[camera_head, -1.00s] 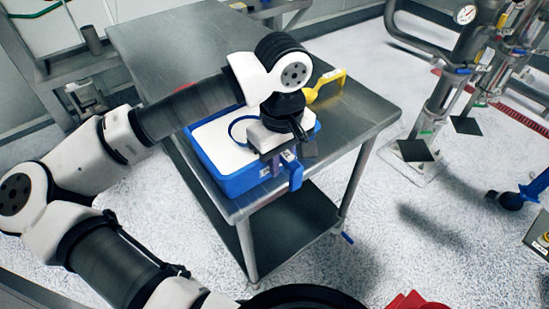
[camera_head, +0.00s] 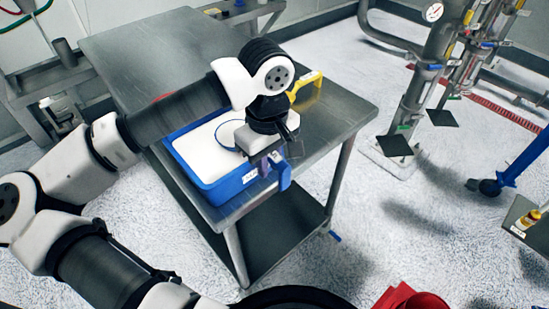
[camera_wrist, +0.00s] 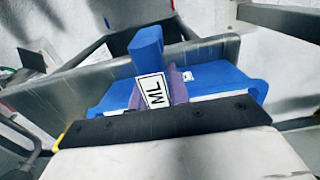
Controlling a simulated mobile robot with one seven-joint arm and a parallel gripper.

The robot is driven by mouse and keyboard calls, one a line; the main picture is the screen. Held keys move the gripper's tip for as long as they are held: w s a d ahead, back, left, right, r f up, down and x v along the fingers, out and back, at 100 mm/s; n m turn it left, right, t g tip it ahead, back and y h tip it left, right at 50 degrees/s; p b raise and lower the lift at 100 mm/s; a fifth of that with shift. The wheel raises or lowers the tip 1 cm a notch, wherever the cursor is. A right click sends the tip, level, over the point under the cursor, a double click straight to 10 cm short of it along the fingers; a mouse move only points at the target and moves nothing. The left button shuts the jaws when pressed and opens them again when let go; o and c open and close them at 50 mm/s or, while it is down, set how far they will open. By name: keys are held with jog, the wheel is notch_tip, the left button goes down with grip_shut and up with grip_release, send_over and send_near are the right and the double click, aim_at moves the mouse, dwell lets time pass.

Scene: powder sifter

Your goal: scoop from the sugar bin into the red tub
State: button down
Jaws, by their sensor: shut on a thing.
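A blue bin (camera_head: 222,189) filled with white sugar (camera_head: 205,152) stands near the front edge of the steel table. My gripper (camera_head: 277,163) is over the bin's right side, shut on the handle of a blue scoop (camera_head: 285,178). The scoop's blue rim shows as a ring at the sugar; how deep its bowl sits I cannot tell. In the wrist view the blue scoop handle (camera_wrist: 148,50), with an "ML" label, is between the jaws, and the blue bin (camera_wrist: 218,80) is behind it. A red tub (camera_head: 415,299) is partly in view at the bottom edge.
A yellow scoop (camera_head: 308,85) lies on the steel table (camera_head: 345,108) behind my wrist. A red thing (camera_head: 163,97) is mostly hidden behind my arm. Pipework (camera_head: 410,110) stands at the right. Open floor lies between the table and the pipes.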

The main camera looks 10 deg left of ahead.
notch_tip(320, 180, up, 8)
jog(key=s+a+p, duration=0.1)
jog(key=p, duration=0.1)
jog(key=shift+f+p, duration=0.25)
jog(key=shift+p, duration=0.1)
dwell(0.5)
dwell(0.3)
jog(key=g+y, duration=0.1)
jog(key=w+d+g+y, duration=0.1)
jog(key=g, duration=0.1)
jog(key=shift+p, duration=0.4)
jog(key=shift+f+g+y+p, duration=0.1)
jog(key=shift+g+y+p, duration=0.6)
jog(key=shift+p, duration=0.1)
jog(key=shift+w+d+f, duration=0.1)
jog(key=shift+w+f, duration=0.05)
dwell(0.5)
